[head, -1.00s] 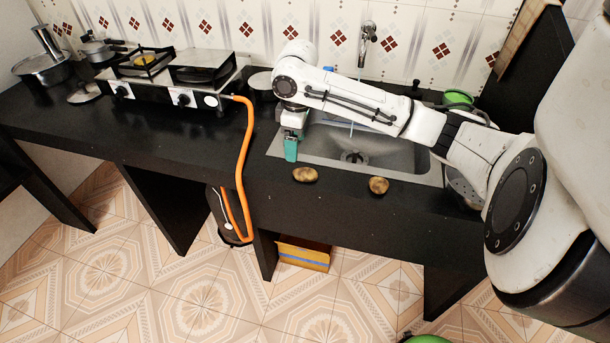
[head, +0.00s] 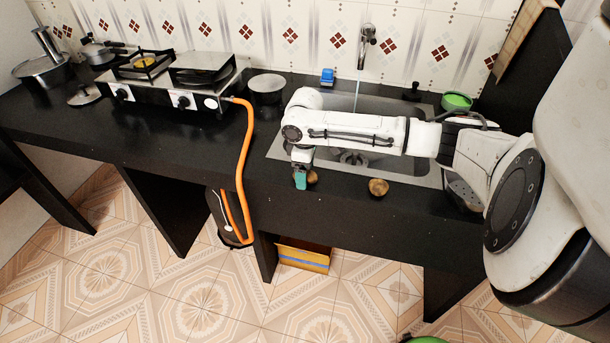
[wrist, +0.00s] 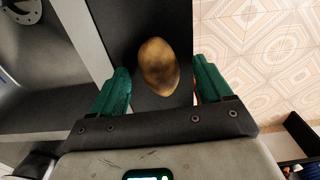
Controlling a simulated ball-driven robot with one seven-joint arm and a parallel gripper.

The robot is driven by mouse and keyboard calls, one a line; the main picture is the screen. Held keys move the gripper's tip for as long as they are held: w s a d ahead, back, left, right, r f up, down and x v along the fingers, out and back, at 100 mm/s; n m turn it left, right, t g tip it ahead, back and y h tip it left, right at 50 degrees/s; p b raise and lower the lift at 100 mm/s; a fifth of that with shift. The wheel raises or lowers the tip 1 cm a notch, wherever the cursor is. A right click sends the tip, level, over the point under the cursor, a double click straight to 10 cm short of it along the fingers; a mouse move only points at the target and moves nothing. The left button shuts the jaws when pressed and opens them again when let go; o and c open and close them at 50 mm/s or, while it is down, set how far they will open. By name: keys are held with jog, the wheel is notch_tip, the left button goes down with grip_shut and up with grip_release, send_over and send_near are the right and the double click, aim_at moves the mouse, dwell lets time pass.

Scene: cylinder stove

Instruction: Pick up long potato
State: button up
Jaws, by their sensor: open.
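The long potato (wrist: 159,67) is brown and oval and lies on the black counter in front of the sink. In the wrist view it sits just ahead of my gripper (wrist: 162,85), between the lines of the two green fingers, which are spread open with nothing held. In the head view my gripper (head: 301,178) is over the counter's front strip and hides much of this potato (head: 313,177). A second, rounder potato (head: 378,187) lies to the right on the same strip.
The sink (head: 405,165) is just behind the potatoes, with a tap (head: 367,38) above it. A stove (head: 180,80) with an orange hose (head: 243,165) stands to the left. The counter's front edge is close, with tiled floor (wrist: 262,45) beyond.

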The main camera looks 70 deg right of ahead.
jog(key=shift+f, duration=0.2)
jog(key=c, duration=1.2)
